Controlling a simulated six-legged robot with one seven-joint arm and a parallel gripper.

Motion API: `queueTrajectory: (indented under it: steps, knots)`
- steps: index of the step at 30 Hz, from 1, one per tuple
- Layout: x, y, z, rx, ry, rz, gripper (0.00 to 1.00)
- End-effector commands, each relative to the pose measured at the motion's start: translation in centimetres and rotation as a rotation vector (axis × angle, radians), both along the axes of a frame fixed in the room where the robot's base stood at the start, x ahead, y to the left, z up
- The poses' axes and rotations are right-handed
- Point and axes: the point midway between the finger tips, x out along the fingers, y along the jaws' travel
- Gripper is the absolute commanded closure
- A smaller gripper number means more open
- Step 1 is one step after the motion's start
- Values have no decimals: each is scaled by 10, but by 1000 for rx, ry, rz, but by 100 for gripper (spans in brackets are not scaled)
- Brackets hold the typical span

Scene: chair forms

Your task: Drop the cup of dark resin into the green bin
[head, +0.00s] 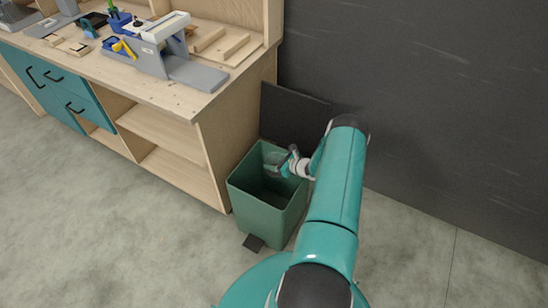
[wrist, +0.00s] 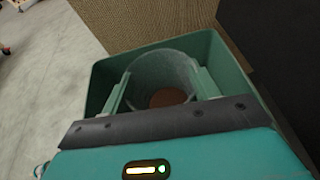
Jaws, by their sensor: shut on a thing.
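The green bin (head: 262,207) stands on the floor at the right end of the workbench, open at the top. In the wrist view its rim (wrist: 97,75) surrounds my gripper. My gripper (head: 283,168) is over the bin's opening, by its far right rim. In the wrist view my gripper (wrist: 160,92) is shut on the cup (wrist: 163,68), a translucent grey vessel with dark brown resin (wrist: 168,97) at its bottom. The cup is between the two fingers, over the bin. How far it is below the rim I cannot tell. In the head view the cup is small and partly hidden.
The wooden workbench (head: 140,85) with teal drawers stands left of the bin, with a grey device and several tools on top. A dark wall (head: 420,100) is behind and right. The floor at left is clear.

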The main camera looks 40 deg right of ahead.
Motion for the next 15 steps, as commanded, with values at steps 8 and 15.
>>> queueTrajectory:
  steps: [8, 15]
  knots:
    - [0, 0, -18, -1, 0, 0, 52]
    - [0, 0, -18, -1, 0, 1, 52]
